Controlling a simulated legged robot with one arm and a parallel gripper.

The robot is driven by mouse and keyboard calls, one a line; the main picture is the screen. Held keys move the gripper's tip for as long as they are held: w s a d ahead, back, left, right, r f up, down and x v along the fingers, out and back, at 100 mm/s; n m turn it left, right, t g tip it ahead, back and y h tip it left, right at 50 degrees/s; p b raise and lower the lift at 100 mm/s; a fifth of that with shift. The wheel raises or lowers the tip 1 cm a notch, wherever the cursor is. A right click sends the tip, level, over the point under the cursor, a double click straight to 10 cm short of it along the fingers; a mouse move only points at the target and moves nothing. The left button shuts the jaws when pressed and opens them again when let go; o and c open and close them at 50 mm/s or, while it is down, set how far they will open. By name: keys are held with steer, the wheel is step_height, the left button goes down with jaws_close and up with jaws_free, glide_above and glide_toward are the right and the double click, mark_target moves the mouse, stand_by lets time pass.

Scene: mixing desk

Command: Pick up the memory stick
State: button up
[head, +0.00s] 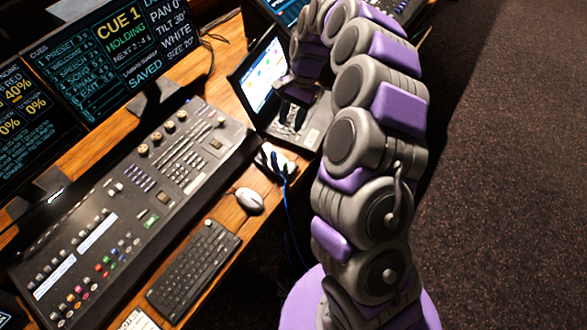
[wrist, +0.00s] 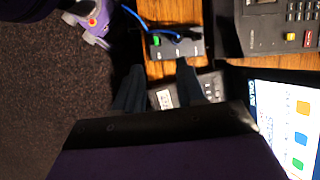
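My gripper (head: 291,124) hangs over the base of a laptop-like device (head: 318,124), in front of its lit screen. In the wrist view its two dark fingers (wrist: 159,66) are spread apart with nothing visible between their tips. Just beyond the fingertips is a small grey box (wrist: 190,47) with a blue cable and a small green piece (wrist: 157,40) on it. I cannot tell whether the green piece is the memory stick. In the head view the grey box (head: 280,158) lies at the desk edge, nearer than my gripper. No memory stick is clearly recognisable.
A lit screen (wrist: 285,120) stands close to the right of my gripper in the wrist view. A large mixing console (head: 140,190), a white mouse (head: 249,200) and a black keyboard (head: 195,270) occupy the wooden desk. A blue cable (head: 288,215) hangs off the edge. Carpeted floor (head: 500,180) is clear.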

steer(key=d+f, duration=0.1)
steer(key=b, duration=0.2)
glide_toward(285, 165)
steer(key=shift+m, duration=0.4)
steer(key=x, duration=0.3)
steer(key=w+x, duration=0.1)
steer(key=x, duration=0.1)
steer(key=shift+a+f, duration=0.2)
steer(key=shift+d+b+x, duration=0.15)
steer(key=shift+b+x, duration=0.25)
steer(key=shift+x, duration=1.1)
steer(key=shift+d+b+x, duration=0.1)
steer(key=shift+b+x, duration=0.3)
steer(key=shift+x, duration=1.1)
jaws_close()
